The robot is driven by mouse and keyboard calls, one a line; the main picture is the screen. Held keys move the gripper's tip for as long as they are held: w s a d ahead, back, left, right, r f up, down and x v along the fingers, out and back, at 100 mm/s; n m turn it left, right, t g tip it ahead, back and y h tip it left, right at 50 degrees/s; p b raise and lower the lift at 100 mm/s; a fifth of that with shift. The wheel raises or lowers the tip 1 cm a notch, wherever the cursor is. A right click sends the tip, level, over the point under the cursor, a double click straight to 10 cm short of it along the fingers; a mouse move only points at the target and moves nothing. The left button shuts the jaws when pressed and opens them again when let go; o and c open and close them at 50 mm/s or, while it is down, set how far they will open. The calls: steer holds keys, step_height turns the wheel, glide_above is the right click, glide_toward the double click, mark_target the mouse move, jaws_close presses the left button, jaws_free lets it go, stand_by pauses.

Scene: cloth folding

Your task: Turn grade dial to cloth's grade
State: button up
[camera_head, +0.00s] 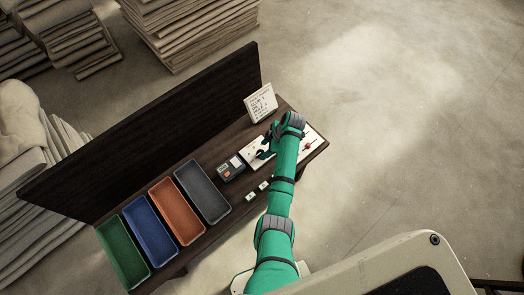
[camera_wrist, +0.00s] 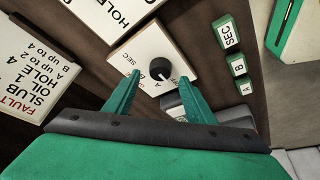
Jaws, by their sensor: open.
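The grade dial is a round black knob (camera_wrist: 160,68) on a white plate (camera_wrist: 185,48) in the wrist view. In the head view my gripper (camera_head: 266,152) is over the right part of the dark bench and hides the dial. I see no cloth that I can identify as the graded one.
A fault sign (camera_head: 260,103) stands at the back; its "FAULT" list also shows in the wrist view (camera_wrist: 38,70). SEC, B and A tags (camera_wrist: 238,66) lie right of the dial. A black device (camera_head: 231,170) and several coloured trays, including a grey one (camera_head: 203,192), line the bench.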

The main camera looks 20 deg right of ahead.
mark_target(261, 153)
steer(key=shift+x, duration=1.8)
steer(key=c, duration=1)
